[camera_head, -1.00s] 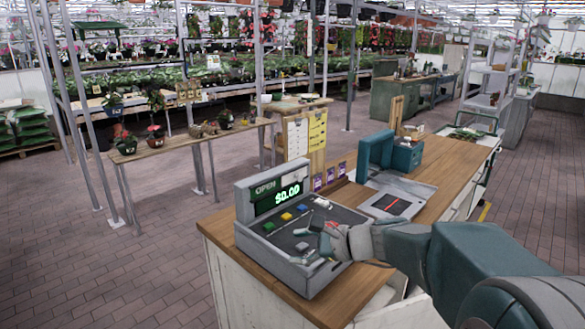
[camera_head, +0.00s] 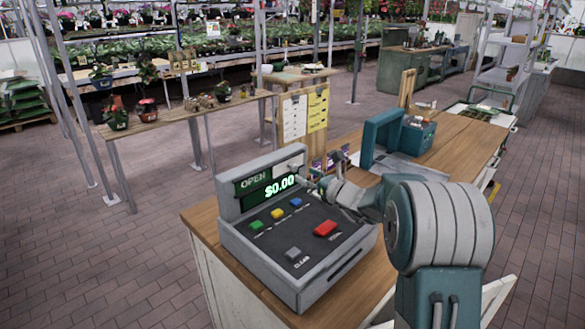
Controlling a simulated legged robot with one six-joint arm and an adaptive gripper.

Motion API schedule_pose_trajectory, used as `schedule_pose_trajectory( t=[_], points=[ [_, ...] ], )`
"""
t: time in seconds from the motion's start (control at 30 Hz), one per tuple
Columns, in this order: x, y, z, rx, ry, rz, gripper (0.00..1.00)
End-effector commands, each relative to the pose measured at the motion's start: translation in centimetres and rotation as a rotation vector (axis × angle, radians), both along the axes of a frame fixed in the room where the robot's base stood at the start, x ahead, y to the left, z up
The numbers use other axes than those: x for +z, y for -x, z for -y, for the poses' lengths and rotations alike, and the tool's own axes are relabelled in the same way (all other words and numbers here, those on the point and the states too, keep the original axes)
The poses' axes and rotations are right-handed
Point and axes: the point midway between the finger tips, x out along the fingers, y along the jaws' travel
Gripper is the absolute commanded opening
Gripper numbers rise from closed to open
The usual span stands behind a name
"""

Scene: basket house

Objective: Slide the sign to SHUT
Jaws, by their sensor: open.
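My gripper (camera_head: 322,168) is open at the right end of the display, near the readout's right edge. No object shows between its fingers. I cannot tell whether a finger touches the display housing. The OPEN lettering is not covered by my arm.
The register's keypad has green, yellow, blue, red and grey keys below my gripper. The register stands on a wooden counter (camera_head: 197,220). A teal device (camera_head: 384,138) stands behind it to the right. A plant bench (camera_head: 185,115) is at the back left.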

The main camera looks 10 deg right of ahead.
Motion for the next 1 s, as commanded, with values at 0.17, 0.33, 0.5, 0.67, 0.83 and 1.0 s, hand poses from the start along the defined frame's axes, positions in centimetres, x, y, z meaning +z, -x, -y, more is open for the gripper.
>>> schedule_pose_trajectory(
  t=[0.17,0.33,0.5,0.67,0.83,1.0],
  points=[
    [-0.1,-2.7,-1.7,0.0,-0.002,-0.001,0.67],
    [0.0,-4.4,-2.8,0.0,0.001,0.001,0.67],
    [0.0,-4.8,-3.2,-0.001,0.001,0.001,0.67],
    [0.0,-4.8,-3.2,-0.001,0.001,0.001,0.67],
    [0.0,-4.8,-3.2,-0.001,0.001,0.001,0.04],
    [0.0,-4.8,-3.2,-0.001,0.0,0.0,0.0]
  ],
)
